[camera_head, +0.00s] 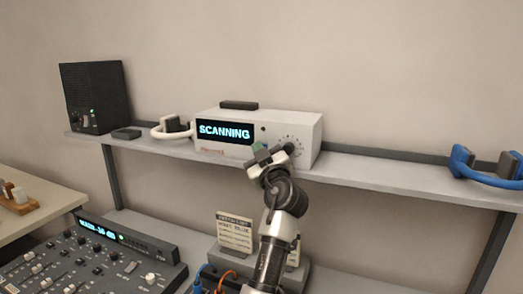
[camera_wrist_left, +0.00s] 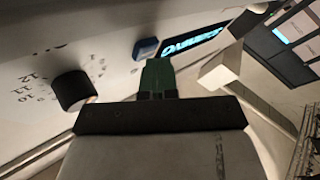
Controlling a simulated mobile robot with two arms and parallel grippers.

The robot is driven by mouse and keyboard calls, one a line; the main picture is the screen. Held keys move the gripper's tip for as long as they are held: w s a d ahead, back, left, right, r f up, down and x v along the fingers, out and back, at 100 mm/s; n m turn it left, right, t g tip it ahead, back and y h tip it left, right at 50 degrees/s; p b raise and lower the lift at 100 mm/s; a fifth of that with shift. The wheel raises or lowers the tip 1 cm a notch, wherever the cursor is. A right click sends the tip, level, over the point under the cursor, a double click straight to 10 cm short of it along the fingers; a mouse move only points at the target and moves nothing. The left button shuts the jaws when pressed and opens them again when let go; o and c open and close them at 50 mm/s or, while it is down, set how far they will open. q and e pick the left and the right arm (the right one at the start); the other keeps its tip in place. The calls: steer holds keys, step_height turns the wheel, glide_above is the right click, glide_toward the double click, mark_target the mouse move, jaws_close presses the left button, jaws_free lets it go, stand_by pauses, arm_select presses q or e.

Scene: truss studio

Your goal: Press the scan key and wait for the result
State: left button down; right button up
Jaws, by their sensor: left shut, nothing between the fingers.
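A white scanner box (camera_head: 310,135) sits on the shelf, and its dark display (camera_head: 224,131) reads SCANNING in light blue letters. The display also shows at a slant in the left wrist view (camera_wrist_left: 193,41). A blue key (camera_wrist_left: 146,47) is on the box front beside the display, in the left wrist view. A black knob (camera_wrist_left: 74,90) with a numbered dial is on the same face. My left gripper (camera_head: 260,152) is shut and empty in front of the box. Its green fingertips (camera_wrist_left: 157,75) are close to the blue key; I cannot tell whether they touch it.
A black speaker (camera_head: 95,95) and white headphones (camera_head: 172,130) are left of the box on the shelf (camera_head: 385,175). Blue headphones (camera_head: 487,168) lie at its right end. Below are a mixer (camera_head: 85,262) and a small sign (camera_head: 234,233). The shelf's middle right is clear.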

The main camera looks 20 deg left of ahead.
arm_select(q)
steer(key=shift+s, duration=0.75)
steer(key=shift+s, duration=0.1)
steer(key=s, duration=0.4)
steer(key=shift+s+d+b, duration=0.2)
steer(key=shift+s+b, duration=0.15)
steer(key=shift+s, duration=0.05)
stand_by(0.6)
